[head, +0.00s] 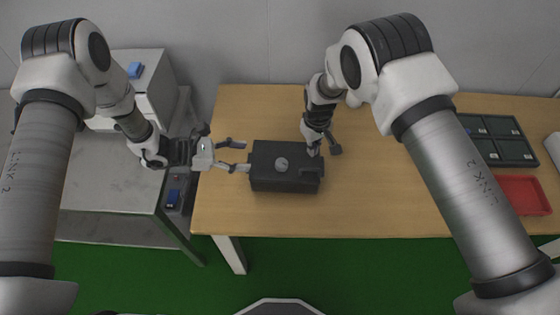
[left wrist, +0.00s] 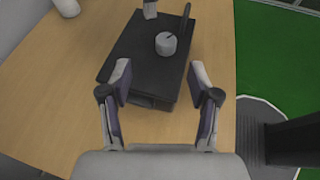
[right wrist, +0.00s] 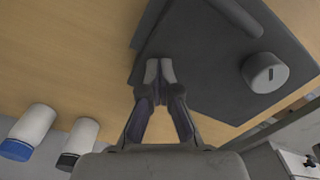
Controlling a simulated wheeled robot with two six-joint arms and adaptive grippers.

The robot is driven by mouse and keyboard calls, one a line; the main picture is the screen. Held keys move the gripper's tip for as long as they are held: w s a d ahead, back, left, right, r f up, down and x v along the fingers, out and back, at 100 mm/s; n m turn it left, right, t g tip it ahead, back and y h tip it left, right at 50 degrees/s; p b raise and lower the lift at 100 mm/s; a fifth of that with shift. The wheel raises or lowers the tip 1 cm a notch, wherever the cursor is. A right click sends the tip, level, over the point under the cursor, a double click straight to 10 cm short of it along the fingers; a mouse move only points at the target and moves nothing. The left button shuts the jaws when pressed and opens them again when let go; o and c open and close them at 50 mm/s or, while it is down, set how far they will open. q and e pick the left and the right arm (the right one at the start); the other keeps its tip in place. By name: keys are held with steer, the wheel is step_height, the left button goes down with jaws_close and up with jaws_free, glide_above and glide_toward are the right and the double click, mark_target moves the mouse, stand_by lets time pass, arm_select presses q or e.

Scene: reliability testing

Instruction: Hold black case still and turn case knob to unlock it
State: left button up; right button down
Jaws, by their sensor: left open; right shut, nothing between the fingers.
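The black case (head: 262,180) lies flat on the wooden table, with a round grey knob (head: 282,164) on its top. Both also show in the left wrist view, the case (left wrist: 140,55) and the knob (left wrist: 166,43) with a dark slot mark. My left gripper (head: 243,156) is open at the case's left end; its fingertips (left wrist: 160,75) are spread over that near end, and contact is unclear. My right gripper (head: 314,151) is at the case's right end, its fingertips (right wrist: 159,70) together and empty by the case's edge, apart from the knob (right wrist: 265,72).
A dark compartment tray (head: 500,140) and red tray (head: 522,194) lie at the table's right. A grey cabinet (head: 110,195) stands left. The table front (head: 380,215) is clear.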

mark_target(279, 163)
arm_select(q)
steer(key=x, duration=0.8)
steer(key=s+f+x, duration=0.1)
steer(key=x, duration=0.3)
steer(key=shift+d, duration=0.15)
steer(key=shift+c, duration=0.4)
jaws_close()
